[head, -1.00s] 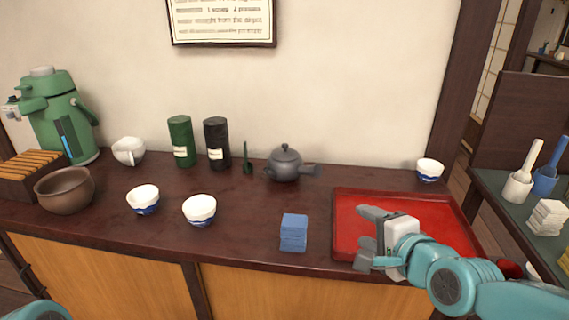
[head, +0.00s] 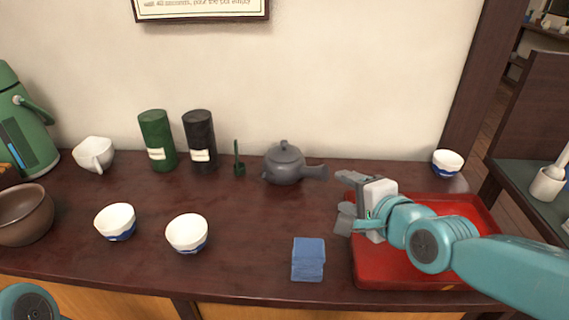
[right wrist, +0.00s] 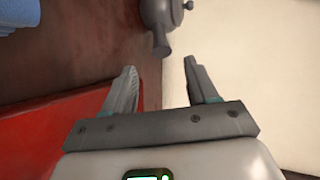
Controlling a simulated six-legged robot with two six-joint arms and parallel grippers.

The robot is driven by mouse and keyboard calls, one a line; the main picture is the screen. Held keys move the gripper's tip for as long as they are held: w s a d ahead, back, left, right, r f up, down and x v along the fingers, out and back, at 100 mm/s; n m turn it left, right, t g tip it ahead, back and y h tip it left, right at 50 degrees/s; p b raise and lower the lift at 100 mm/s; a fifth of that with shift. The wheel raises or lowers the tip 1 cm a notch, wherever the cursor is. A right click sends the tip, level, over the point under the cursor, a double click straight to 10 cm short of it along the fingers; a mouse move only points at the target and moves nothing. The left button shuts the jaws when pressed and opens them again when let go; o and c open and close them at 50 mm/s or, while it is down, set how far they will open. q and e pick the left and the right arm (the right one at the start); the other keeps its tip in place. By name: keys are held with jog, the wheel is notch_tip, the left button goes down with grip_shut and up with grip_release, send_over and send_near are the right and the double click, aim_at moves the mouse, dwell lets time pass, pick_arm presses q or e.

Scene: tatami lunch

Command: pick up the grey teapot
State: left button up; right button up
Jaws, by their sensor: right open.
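The grey teapot (head: 283,166) stands upright on the dark counter near the wall, its lid on and its straight side handle pointing right. My right gripper (head: 343,202) is open and empty, just right of and nearer than the teapot, over the tray's left edge. In the right wrist view the teapot (right wrist: 162,12) is partly cut off at the top, with its handle beyond and between the two open fingertips (right wrist: 160,75). They do not touch it. Part of my left arm shows at the lower left; its gripper is out of view.
A red tray (head: 440,282) lies under my right arm. White cups (head: 187,233) are front left. The wall is close behind.

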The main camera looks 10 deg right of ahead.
aim_at(310, 173)
jog(key=x, duration=1.6)
jog(key=shift+f+b, duration=0.2)
jog(key=shift+b, duration=0.15)
jog(key=shift+c, duration=0.3)
grip_shut()
jog(key=shift+r, duration=0.15)
